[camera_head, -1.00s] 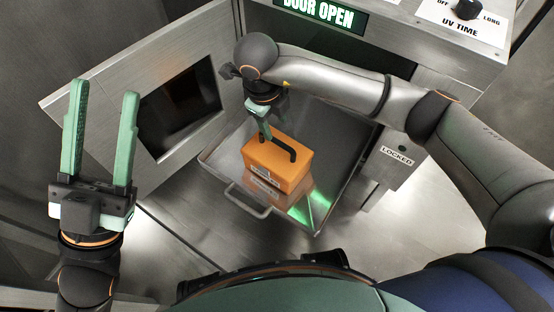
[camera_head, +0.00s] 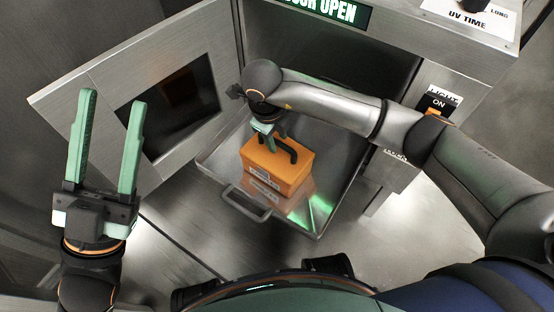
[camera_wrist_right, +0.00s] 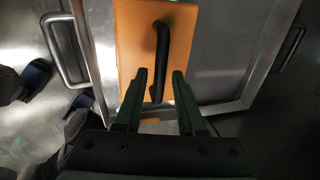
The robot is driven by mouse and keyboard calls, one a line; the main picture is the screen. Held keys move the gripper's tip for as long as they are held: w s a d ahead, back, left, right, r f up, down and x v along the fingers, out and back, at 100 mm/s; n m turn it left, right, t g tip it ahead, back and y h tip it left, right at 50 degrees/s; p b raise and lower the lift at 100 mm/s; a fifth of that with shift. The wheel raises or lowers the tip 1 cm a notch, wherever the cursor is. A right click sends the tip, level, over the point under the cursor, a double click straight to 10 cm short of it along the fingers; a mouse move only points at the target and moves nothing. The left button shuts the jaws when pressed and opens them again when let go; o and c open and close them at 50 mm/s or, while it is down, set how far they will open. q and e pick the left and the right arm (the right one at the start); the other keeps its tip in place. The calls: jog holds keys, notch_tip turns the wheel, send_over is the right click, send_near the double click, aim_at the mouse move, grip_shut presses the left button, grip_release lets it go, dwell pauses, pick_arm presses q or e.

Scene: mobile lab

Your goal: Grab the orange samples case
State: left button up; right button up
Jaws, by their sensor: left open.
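The orange samples case (camera_head: 272,172), a box with a black handle (camera_head: 291,152) on top, sits on a metal tray (camera_head: 222,160). My right gripper (camera_head: 274,139) is over the case at the handle. In the right wrist view, the case (camera_wrist_right: 130,40) lies below the right gripper (camera_wrist_right: 160,72). Its fingers are apart, with the near end of the black handle (camera_wrist_right: 161,50) between them and gaps on both sides. Whether they touch the case lid is unclear. My left gripper (camera_head: 112,98) is open and empty, pointing up at the far left.
The tray extends from a metal chamber whose sign (camera_head: 325,10) reads open. The chamber's open door (camera_head: 80,95) with a dark window stands left, behind my left gripper. The tray has a front handle (camera_head: 247,205). A light switch (camera_head: 436,104) is on the right.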

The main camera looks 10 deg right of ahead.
grip_shut()
jog(key=shift+r, duration=0.1)
dwell(1.0)
